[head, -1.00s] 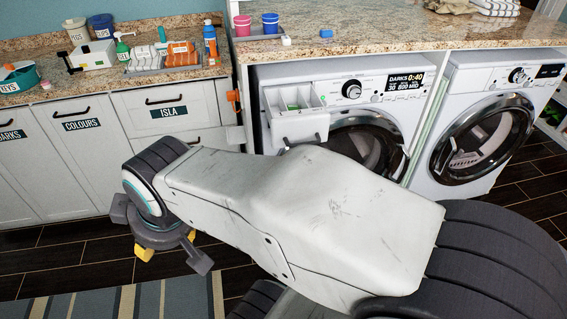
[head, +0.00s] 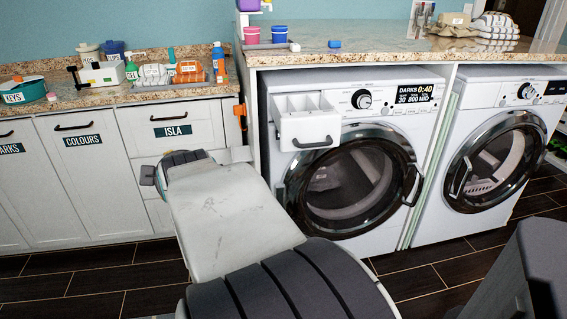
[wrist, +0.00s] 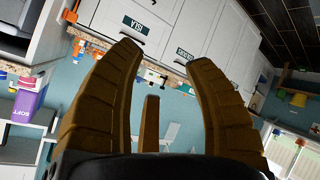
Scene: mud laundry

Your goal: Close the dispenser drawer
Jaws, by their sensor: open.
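The dispenser drawer (head: 310,131) is a white tray with compartments and a dark handle on its front. It sticks out, open, from the top left of the left washing machine (head: 390,218) in the head view. My arm stretches forward to the left of that machine, in front of the cabinets. In the head view my gripper is mostly hidden behind my arm. The wrist view shows my gripper (wrist: 158,75) with its brown fingers spread and nothing between them. The drawer cannot be made out in the wrist view.
A second washing machine (head: 497,160) stands to the right. White cabinets (head: 88,175) line the left under a granite counter (head: 130,93) with bottles and tubs. Pink and blue cups (head: 265,34) stand on the counter above the machines.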

